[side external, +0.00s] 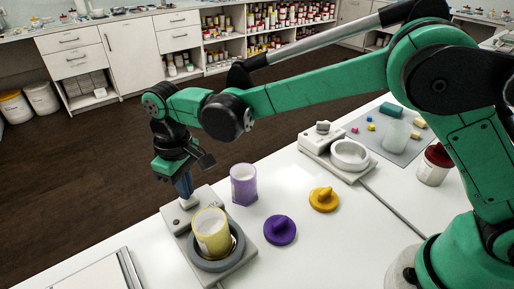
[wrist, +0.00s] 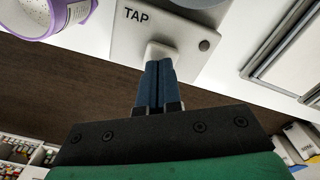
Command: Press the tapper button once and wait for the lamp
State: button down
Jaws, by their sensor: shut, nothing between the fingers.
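The tapper (side external: 172,213) is a pale base plate at the near left of the white bench; it is marked TAP in the wrist view (wrist: 126,38). Its white button (wrist: 163,50) sits at the fingertips. A small round dark grey spot, probably the lamp (wrist: 204,45), shows no glow. My gripper (side external: 187,196) is shut and empty, its blue fingers pointing down at the button; they also show in the wrist view (wrist: 158,66). The tips touch or nearly touch the button; whether it is pressed in, I cannot tell. A yellow jar (side external: 211,235) stands open in the tapper's grey ring (side external: 222,265).
A purple jar (side external: 243,184) stands behind the tapper. A purple lid (side external: 280,230) and yellow lid (side external: 324,199) lie to the right. A second device with a white ring (side external: 350,155) is farther back. A framed panel (side external: 90,277) lies at the front left.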

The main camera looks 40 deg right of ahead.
jog(key=shift+f, duration=0.5)
jog(key=shift+r, duration=3.5)
jog(key=shift+d+r, duration=0.15)
jog(key=shift+d, duration=0.05)
jog(key=s+d+m+t, duration=0.3)
jog(key=s+d, duration=0.2)
jog(key=d, duration=0.5)
jog(key=s+d+r+m+t, duration=0.1)
jog(key=s+d+m+t, duration=0.2)
jog(key=s+d, duration=0.3)
jog(key=d+t, duration=0.1)
jog(key=d, duration=0.3)
jog(key=shift+s+d+r, duration=0.15)
jog(key=shift+d+r, duration=0.15)
